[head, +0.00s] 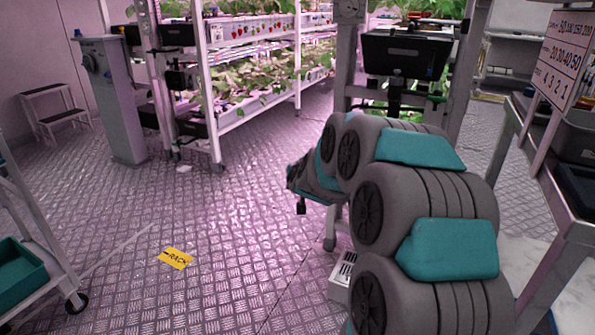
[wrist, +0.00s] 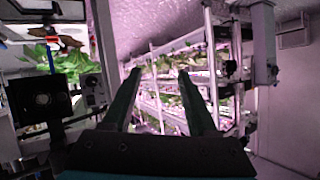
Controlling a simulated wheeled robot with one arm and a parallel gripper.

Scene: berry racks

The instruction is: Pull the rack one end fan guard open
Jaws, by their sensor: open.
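In the wrist view my gripper (wrist: 160,80) is open, its two dark fingers apart with nothing between them. In the head view my grey and teal arm reaches forward and hides part of the near rack. That rack's end (head: 345,65) stands behind the arm, with a black box (head: 405,55) on it. A second rack (head: 255,85) of berry plants stands farther back left, with dark units on its end post. I cannot tell which rack is rack one, and no fan guard can be made out for certain. In the wrist view a dark square panel (wrist: 40,98) is left of my fingers, apart from them.
A yellow floor label (head: 176,258) reads "RACK". A grey pedestal (head: 112,100) and a step stool (head: 58,115) stand at the left. A cart with a teal bin (head: 18,270) is at the near left, a bench (head: 545,165) at the right.

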